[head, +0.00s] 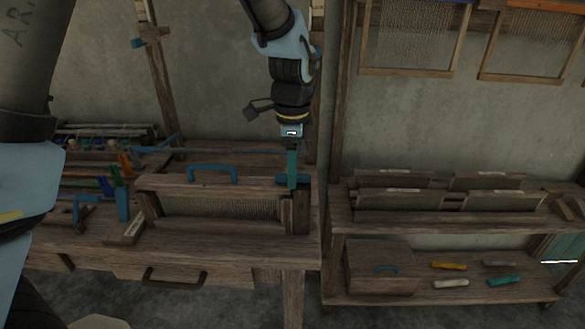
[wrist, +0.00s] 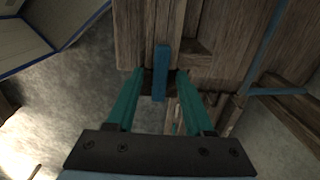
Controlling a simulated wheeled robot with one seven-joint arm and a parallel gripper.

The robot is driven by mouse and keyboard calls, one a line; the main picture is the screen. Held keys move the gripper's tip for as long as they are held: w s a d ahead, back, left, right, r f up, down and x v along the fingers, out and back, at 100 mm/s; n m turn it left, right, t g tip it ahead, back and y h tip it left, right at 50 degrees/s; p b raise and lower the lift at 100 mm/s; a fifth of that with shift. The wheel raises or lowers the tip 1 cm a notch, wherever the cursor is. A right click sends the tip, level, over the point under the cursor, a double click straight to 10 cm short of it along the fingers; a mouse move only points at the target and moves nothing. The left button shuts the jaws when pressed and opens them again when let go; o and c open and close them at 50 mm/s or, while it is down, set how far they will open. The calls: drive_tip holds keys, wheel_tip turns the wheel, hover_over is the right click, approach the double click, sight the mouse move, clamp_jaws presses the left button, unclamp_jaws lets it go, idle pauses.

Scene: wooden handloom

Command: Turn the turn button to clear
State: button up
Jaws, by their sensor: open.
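The blue turn button (head: 306,180) is a short bar at the top right of the wooden framed reed on the loom bench. It lies crosswise in the head view, partly hidden behind a teal finger. My gripper (head: 292,184) points straight down at it. In the wrist view the turn button (wrist: 161,60) runs lengthwise between the two open teal fingers of my gripper (wrist: 160,78), with a gap on each side. I see no clear contact. The framed reed (head: 222,208) stands below, with a blue handle (head: 211,168) on its top beam.
Blue and orange clamp-like tools (head: 120,190) stand left of the frame. A wooden post (head: 338,120) rises close to the right of my gripper. A shelf (head: 440,218) with several reeds is farther right. A drawer handle (head: 175,280) is under the bench.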

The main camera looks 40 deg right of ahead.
sight(303, 188)
clamp_jaws()
idle(0.8)
drive_tip(key=n, duration=0.4)
drive_tip(key=shift+s+a+n, duration=0.2)
drive_tip(key=shift+s+n, duration=0.2)
drive_tip(key=n, duration=0.2)
drive_tip(key=s+n+p, duration=0.1)
drive_tip(key=n, duration=0.1)
drive_tip(key=shift+n, duration=0.3)
drive_tip(key=n, duration=0.4)
drive_tip(key=shift+s+d+r+n+p, duration=0.1)
drive_tip(key=shift+s+d+n+p, duration=0.05)
drive_tip(key=shift+s+n+p, duration=0.2)
drive_tip(key=shift+s+d+n+p, duration=0.15)
drive_tip(key=shift+n, duration=0.8)
drive_tip(key=shift+s+d+n+p, duration=0.1)
drive_tip(key=shift+n+p, duration=0.05)
drive_tip(key=shift+n, duration=0.75)
